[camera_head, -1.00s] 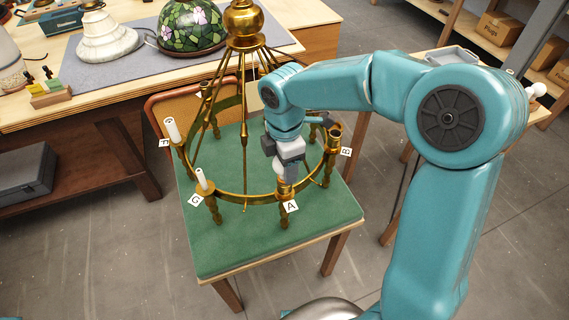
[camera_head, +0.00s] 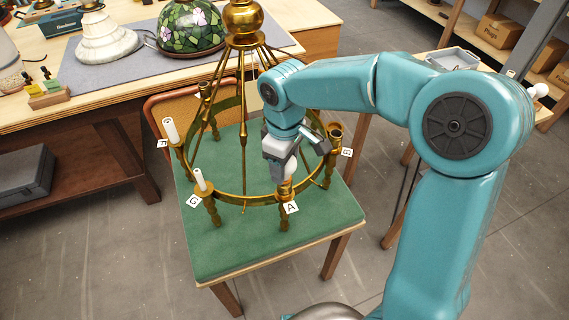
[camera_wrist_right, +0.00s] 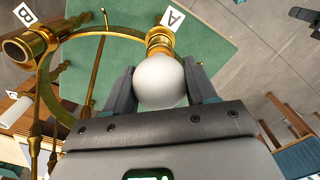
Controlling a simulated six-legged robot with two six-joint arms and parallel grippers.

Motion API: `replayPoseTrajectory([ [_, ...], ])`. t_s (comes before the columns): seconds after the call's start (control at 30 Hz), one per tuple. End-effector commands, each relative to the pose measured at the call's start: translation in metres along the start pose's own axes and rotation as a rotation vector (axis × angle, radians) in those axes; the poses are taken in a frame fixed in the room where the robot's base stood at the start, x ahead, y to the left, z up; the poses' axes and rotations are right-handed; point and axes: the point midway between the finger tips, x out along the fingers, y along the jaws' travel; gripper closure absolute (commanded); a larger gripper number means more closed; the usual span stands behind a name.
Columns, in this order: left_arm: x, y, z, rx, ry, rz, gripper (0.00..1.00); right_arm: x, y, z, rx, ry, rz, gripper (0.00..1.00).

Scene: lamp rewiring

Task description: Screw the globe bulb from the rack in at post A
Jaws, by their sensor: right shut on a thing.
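The white globe bulb (camera_wrist_right: 160,82) sits between the two fingers of my right gripper (camera_wrist_right: 161,88), which is shut on it. In the head view, the right gripper (camera_head: 286,170) points down over post A (camera_head: 285,190) of the brass chandelier. The bulb is mostly hidden there by the gripper. In the right wrist view, the bulb's base end meets the brass cup of post A (camera_wrist_right: 158,40); how deep it sits is hidden. The label A (camera_head: 291,207) hangs at this post. My left gripper is not in view.
The chandelier ring (camera_head: 247,203) stands on a green-topped table (camera_head: 245,250). Posts G (camera_head: 202,185) and F (camera_head: 171,133) carry white candle-like tubes. Post B (camera_head: 335,137) has an open brass cup close right of my gripper. The chandelier's slanting rods rise behind it.

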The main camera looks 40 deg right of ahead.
Motion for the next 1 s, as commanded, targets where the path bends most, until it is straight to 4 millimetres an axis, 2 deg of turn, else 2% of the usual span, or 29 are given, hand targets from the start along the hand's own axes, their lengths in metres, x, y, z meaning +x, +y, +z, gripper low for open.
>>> replayPoseTrajectory([
  [0.3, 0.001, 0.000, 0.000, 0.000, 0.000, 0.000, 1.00, 0.000, 0.000, 0.000, 0.036, 0.000, 0.000, 0.76],
  [0.37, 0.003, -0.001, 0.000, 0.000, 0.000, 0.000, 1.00, 0.001, 0.000, 0.000, 0.108, 0.001, 0.000, 0.76],
  [0.6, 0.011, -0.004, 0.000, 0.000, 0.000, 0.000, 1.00, 0.002, 0.000, 0.000, 0.544, 0.000, 0.000, 0.76],
  [0.7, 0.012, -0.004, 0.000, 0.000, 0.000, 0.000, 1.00, 0.001, 0.000, 0.000, 0.662, 0.000, 0.000, 0.76],
  [1.0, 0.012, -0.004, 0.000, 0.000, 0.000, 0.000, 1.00, 0.000, 0.000, 0.000, 0.708, -0.001, 0.000, 0.76],
])
